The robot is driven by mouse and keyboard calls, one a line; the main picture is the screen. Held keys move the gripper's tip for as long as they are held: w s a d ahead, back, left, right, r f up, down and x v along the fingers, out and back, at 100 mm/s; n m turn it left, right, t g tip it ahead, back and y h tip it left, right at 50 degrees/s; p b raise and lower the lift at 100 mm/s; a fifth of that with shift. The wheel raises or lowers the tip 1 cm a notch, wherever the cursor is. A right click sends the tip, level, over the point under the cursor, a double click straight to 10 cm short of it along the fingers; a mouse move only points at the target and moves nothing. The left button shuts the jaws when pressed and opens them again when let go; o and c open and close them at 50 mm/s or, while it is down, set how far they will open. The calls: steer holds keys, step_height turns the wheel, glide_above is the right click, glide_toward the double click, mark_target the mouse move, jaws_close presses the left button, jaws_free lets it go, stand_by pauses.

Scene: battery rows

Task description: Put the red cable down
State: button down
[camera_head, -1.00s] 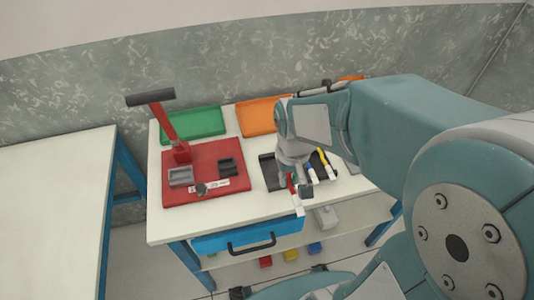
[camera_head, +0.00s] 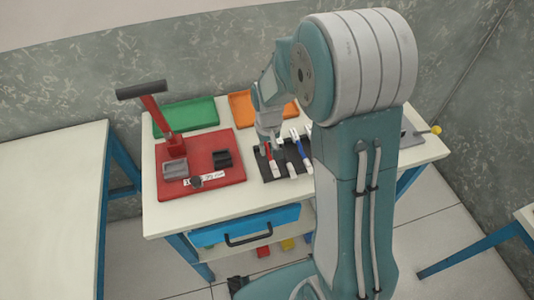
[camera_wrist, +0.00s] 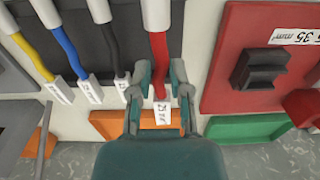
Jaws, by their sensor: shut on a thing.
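The red cable (camera_wrist: 159,62) shows in the wrist view, with a white label (camera_wrist: 162,114) at its near end. My gripper (camera_wrist: 160,92) is shut on it, one finger on each side. In the head view the red cable (camera_head: 269,155) is at the left of the black cable holder (camera_head: 262,171), under my gripper (camera_head: 268,143). A black cable (camera_wrist: 111,50), a blue cable (camera_wrist: 65,45) and a yellow cable (camera_wrist: 34,58) lie beside it in the wrist view. Whether the red cable rests fully on the holder I cannot tell.
A red press (camera_head: 235,176) with a lever stands left of the holder. A green tray (camera_head: 190,117) and an orange tray (camera_head: 240,109) are behind. A blue drawer (camera_head: 246,226) is below the tabletop. Bare tabletop (camera_head: 170,216) shows at the front.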

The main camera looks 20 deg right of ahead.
steer(key=shift+w+f, duration=0.4)
steer(key=shift+f, duration=0.1)
step_height(320, 180, down, 3)
steer(key=shift+w+f, duration=0.15)
steer(key=c, duration=0.6)
jaws_free()
